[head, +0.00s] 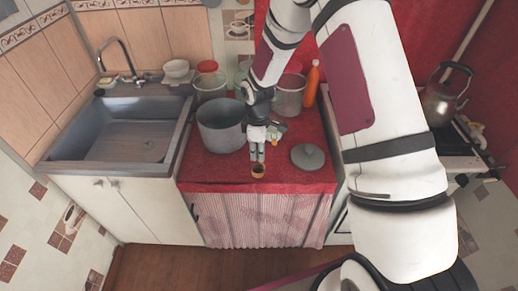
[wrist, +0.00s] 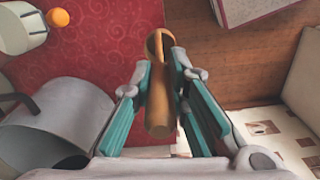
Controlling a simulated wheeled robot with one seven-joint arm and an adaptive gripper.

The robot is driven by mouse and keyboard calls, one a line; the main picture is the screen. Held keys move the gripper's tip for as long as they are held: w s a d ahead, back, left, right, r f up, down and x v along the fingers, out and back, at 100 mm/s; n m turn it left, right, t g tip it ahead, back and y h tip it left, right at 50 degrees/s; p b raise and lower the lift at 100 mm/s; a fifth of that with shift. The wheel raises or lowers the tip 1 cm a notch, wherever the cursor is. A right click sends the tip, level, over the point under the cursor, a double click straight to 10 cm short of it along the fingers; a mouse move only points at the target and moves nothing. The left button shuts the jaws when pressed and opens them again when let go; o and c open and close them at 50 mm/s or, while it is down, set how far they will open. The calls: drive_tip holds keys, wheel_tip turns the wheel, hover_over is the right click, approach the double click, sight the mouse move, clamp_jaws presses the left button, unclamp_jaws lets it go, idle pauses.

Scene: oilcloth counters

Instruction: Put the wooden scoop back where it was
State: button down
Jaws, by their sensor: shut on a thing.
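The wooden scoop is held in my gripper (head: 257,156) above the front part of the red-covered counter (head: 215,168). In the head view its small brown round end (head: 258,172) shows just below the fingertips. In the wrist view the tan scoop (wrist: 160,100) lies lengthwise between the two teal-padded fingers (wrist: 165,85), with its hollow end pointing away from the camera. The fingers are closed on it. Part of the scoop is hidden by the fingers. I cannot tell whether it touches the cloth.
A grey pot (head: 221,128) stands left of my gripper. A grey lid (head: 308,157) lies to the right. Clear containers (head: 289,98) and an orange bottle (head: 312,84) stand behind. The sink (head: 128,140) is left, the kettle (head: 441,103) right. Cloth near the front edge is mostly bare.

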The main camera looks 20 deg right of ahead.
drive_tip(key=w+d+f, duration=0.1)
drive_tip(key=w+f, duration=0.3)
drive_tip(key=w, duration=0.1)
drive_tip(key=shift+d+p, duration=0.4)
drive_tip(key=shift+p, duration=0.05)
drive_tip(key=shift+f, duration=0.1)
drive_tip(key=c, duration=1.6)
unclamp_jaws()
drive_tip(key=shift+o, duration=0.2)
